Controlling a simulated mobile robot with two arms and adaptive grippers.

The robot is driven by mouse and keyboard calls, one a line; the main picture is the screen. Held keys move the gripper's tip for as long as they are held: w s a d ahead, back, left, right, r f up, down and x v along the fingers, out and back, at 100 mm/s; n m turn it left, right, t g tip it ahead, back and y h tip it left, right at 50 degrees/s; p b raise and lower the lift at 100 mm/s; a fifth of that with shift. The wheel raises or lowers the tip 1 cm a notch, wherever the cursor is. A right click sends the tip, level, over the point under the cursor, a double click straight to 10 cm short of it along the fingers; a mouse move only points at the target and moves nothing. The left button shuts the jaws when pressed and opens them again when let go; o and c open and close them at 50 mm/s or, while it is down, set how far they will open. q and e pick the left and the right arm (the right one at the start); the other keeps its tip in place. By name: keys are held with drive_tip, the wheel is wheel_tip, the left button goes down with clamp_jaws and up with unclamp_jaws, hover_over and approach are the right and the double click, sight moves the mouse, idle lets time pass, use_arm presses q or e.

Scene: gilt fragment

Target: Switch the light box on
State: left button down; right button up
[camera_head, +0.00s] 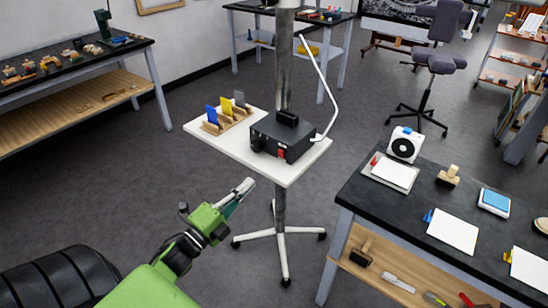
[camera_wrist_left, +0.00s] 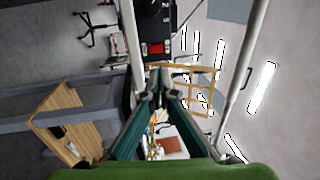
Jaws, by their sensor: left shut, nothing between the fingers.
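The light box is a black box (camera_head: 278,137) standing on a white shelf (camera_head: 210,139) on a wheeled pole stand. A red switch (camera_head: 282,155) is on its front face. In the left wrist view, the dark box (camera_wrist_left: 153,18) and its red switch (camera_wrist_left: 155,48) show beyond the fingertips. My left gripper (camera_head: 248,185) is shut and empty, in front of and below the shelf, apart from the switch. Its teal fingers meet at the tip in the left wrist view (camera_wrist_left: 158,82). Whether the switch is on cannot be told. My right gripper is not in view.
Blue, yellow and grey cards stand in a wooden rack (camera_head: 227,124) left of the box. A thin white arm (camera_head: 323,85) rises at the box's right. A black-topped table (camera_head: 405,205) stands at right, a workbench (camera_head: 80,70) at left.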

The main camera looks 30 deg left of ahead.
use_arm(q)
drive_tip(key=p, duration=0.3)
approach(280, 152)
drive_tip(key=w, duration=0.2)
drive_tip(key=w+r, duration=0.1)
drive_tip(key=w, duration=0.2)
drive_tip(key=shift+w+d, duration=0.15)
drive_tip(key=shift+d, duration=0.05)
drive_tip(key=shift+w, duration=0.8)
drive_tip(key=p, duration=0.1)
drive_tip(key=r+p, duration=0.1)
drive_tip(key=shift+w+d+g+p, duration=0.1)
drive_tip(key=shift+w+g+p, duration=0.15)
drive_tip(key=shift+g+p, duration=0.05)
drive_tip(key=shift+f, duration=0.25)
drive_tip(key=shift+s, duration=0.1)
